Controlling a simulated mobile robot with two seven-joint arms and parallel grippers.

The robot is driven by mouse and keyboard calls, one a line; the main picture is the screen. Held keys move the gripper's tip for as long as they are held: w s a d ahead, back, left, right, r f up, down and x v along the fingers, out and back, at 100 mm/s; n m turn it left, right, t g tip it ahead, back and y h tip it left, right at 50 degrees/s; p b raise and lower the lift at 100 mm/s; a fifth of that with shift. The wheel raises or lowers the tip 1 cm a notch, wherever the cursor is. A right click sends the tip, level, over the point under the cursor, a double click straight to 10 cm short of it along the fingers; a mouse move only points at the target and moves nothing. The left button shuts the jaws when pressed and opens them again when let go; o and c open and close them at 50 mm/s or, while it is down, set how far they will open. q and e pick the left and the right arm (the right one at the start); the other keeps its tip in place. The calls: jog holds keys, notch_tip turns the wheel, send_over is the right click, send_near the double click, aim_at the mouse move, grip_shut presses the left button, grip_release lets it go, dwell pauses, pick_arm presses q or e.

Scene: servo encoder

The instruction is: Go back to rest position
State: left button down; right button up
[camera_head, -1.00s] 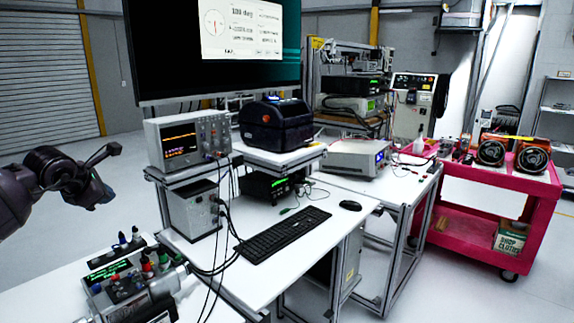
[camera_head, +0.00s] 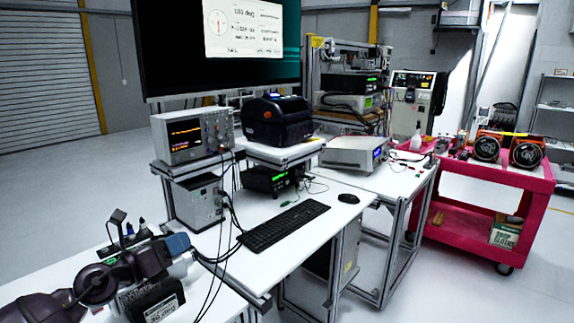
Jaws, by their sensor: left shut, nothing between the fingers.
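My right gripper is not in view.
A large monitor (camera_head: 190,60) shows a dial. An oscilloscope (camera_head: 193,137), black printer (camera_head: 277,121), keyboard (camera_head: 284,226) and mouse (camera_head: 348,198) stand on the white benches. Black cables run right of the arm. A red cart (camera_head: 480,220) stands at right. Open floor lies at left.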

pick_arm(q)
jog(key=s+a+f+n+y, duration=0.55)
jog(key=s+n+y, duration=0.3)
jog(key=n, duration=0.65)
jog(key=s+a+f+n+y, duration=0.4)
jog(key=s+f+n+y, duration=0.4)
jog(key=n, duration=0.8)
jog(key=s+d+f+n+g+h, duration=0.2)
jog(key=s+f+n+g, duration=0.25)
jog(key=s, duration=0.55)
jog(key=s+d+f+n+g+h, duration=0.1)
jog(key=s+d+f+n+g, duration=0.25)
jog(key=s+g, duration=0.45)
jog(key=w+f+m+t+b, duration=0.1)
jog(key=f+t+b, duration=0.3)
jog(key=f, duration=0.5)
jog(key=w+f+t+h+b, duration=0.1)
jog(key=w+f+t+b, duration=0.3)
jog(key=f, duration=0.6)
jog(key=shift+a+m+t, duration=0.35)
jog(key=shift+m+t, duration=0.05)
jog(key=shift+t, duration=0.45)
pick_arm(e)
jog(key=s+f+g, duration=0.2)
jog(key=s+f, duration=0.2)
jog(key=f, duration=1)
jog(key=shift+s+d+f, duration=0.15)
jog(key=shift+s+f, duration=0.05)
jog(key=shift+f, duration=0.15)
